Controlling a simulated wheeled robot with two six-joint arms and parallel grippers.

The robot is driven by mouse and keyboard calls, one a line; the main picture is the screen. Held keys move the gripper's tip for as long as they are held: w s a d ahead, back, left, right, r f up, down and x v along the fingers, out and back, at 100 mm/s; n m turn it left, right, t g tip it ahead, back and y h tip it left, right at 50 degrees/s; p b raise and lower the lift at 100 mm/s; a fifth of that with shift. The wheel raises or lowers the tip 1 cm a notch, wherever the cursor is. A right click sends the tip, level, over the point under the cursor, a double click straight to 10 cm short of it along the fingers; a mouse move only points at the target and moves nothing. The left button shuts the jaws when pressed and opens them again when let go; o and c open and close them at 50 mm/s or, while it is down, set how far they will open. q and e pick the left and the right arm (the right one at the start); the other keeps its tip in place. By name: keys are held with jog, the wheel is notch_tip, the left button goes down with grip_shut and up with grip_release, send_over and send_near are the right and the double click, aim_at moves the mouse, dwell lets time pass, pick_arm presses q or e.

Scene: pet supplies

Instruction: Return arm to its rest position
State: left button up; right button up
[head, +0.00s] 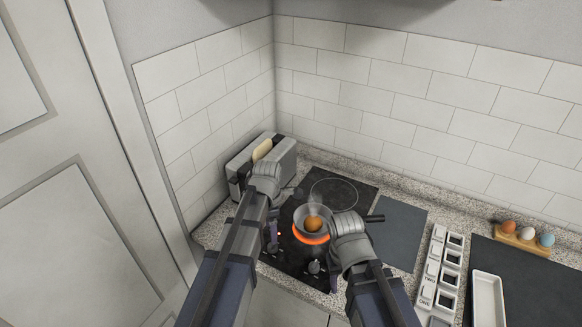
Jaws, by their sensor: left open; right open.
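My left arm comes up from the bottom, and its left gripper (273,238) hangs over the hob's left side, between the toaster and the pan. It is open and seems empty; its fingertips are small and partly hidden. My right gripper (334,281) is open, just right of the pan and near the hob's front edge, mostly hidden by its wrist. A small grey pan (301,216) stands on the glowing orange burner (310,238) with a brown egg (313,224) in it. Its dark handle (374,218) sticks out right, behind my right wrist.
A grey toaster (284,158) with bread (262,149) stands in the corner left of the black hob (356,187). On the right are a grey mat (398,232), white labelled containers (431,270), a white tray (487,299) and an egg holder (520,243) with several eggs. A white door (75,150) is left.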

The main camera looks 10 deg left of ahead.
pick_arm(q)
jog(key=s+d+m+b, duration=0.1)
jog(key=s+d+m, duration=0.4)
jog(key=m, duration=0.8)
jog(key=s+d+f+m+y, duration=0.1)
jog(key=s+d+m, duration=0.4)
jog(key=s+m, duration=0.5)
jog(key=m, duration=0.4)
jog(key=shift+d+f+b, duration=0.15)
jog(key=shift+f+b, duration=0.15)
jog(key=shift+b, duration=0.1)
pick_arm(e)
jog(key=shift+f, duration=0.9)
pick_arm(q)
jog(key=shift+w, duration=0.1)
